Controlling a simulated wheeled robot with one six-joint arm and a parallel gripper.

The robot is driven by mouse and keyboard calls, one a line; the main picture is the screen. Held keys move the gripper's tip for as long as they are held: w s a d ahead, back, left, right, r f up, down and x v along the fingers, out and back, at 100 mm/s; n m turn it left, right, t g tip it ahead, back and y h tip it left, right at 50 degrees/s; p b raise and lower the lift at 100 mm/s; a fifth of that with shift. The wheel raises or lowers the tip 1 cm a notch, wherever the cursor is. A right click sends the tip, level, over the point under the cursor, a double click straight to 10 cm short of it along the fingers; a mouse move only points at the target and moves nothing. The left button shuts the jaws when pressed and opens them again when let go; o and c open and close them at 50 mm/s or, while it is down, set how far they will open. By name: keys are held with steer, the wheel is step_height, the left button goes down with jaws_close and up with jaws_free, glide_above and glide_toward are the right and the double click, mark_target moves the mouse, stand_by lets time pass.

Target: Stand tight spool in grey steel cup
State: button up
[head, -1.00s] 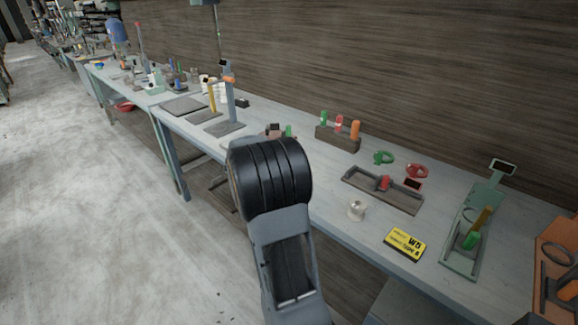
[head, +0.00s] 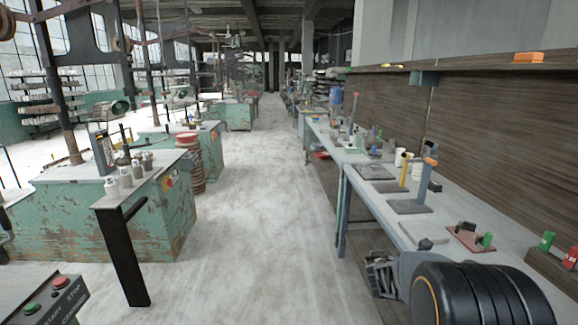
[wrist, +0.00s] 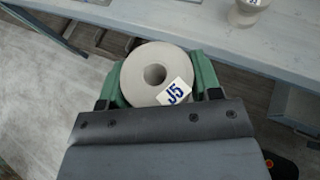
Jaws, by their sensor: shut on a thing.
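In the wrist view my gripper (wrist: 157,82) is shut on a pale round spool (wrist: 131,82) with a hole in its middle and a "J5" label. The green fingers press it from both sides, and it hangs beyond the bench edge above the floor. I cannot pick out the grey steel cup with certainty. Small grey vessels (head: 125,179) stand on the green bench at left, too small to identify.
The right-hand workbench (head: 455,205) holds a flat grey plate (head: 376,172), stands and a reddish tray (head: 466,238) with a green piece. Another pale small object (wrist: 243,13) stands on the bench in the wrist view. A dark post (head: 122,255) stands at left. The aisle floor (head: 250,220) is clear.

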steer(key=w+a+f+n+t+y+p, duration=0.1)
steer(key=a+n+t+y, duration=0.5)
steer(key=a, duration=1.6)
steer(key=f+n+y+p, duration=0.1)
steer(key=n, duration=0.2)
steer(key=shift+w+a+f+t+y, duration=0.2)
steer(key=shift+a+t+y, duration=0.1)
steer(key=shift+a+y, duration=0.1)
